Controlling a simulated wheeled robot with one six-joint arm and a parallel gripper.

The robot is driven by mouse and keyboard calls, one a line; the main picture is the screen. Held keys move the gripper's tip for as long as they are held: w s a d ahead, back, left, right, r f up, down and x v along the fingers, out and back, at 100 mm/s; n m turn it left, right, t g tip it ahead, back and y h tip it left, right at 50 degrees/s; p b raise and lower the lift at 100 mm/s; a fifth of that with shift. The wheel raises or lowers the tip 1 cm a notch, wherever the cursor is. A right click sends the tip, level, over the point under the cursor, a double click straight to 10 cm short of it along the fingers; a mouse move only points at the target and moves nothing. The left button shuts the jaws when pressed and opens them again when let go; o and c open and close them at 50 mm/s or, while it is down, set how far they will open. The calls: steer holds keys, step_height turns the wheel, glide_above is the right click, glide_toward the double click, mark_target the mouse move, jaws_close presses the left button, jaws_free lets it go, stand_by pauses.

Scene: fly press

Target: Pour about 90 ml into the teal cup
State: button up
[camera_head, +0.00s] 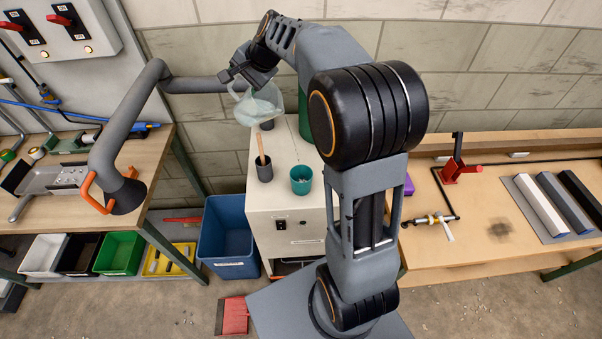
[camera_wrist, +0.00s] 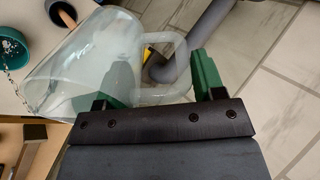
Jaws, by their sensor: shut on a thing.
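A clear glass jug (camera_head: 258,106) hangs tilted above the white cabinet, with pale contents inside. My gripper (camera_head: 238,82) is shut on its handle. In the wrist view the jug (camera_wrist: 88,68) fills the upper left, and its handle lies between the green fingers of my gripper (camera_wrist: 164,82). The teal cup (camera_head: 301,181) stands upright on the cabinet top, below and right of the jug in the head view, with pale bits in it. It also shows at the wrist view's left edge (camera_wrist: 12,44), cut off. Pale grains show between the cup and the jug's lip.
A dark grey pot (camera_head: 264,172) with a wooden handle stands left of the teal cup on the cabinet top (camera_head: 279,206). A green container (camera_head: 305,118) stands behind, partly hidden by my arm. A grey extraction arm (camera_head: 125,120) reaches in from the left. A blue bin (camera_head: 227,238) stands left of the cabinet.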

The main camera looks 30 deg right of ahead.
mark_target(229, 88)
steer(key=shift+w+a+f+g+h, duration=0.3)
steer(key=shift+w+a+f+g, duration=0.15)
steer(key=shift+f, duration=0.2)
steer(key=shift+w+a+g+h, duration=0.35)
steer(key=shift+w+g+h, duration=0.05)
steer(key=shift+g+h, duration=0.1)
steer(key=shift+w+f, duration=0.1)
stand_by(1.2)
steer(key=shift+w+a+g+h, duration=0.5)
steer(key=shift+w+a+g, duration=0.05)
steer(key=shift+g, duration=0.1)
steer(key=shift+w+a+f+g+h, duration=0.35)
steer(key=shift+w+f+g+h, duration=0.25)
steer(key=shift+g, duration=0.3)
steer(key=shift+w+a+f+g+h, duration=0.15)
steer(key=shift+w+f+g+h, duration=0.1)
steer(key=shift+f+g+h, duration=0.5)
steer(key=shift+f, duration=0.1)
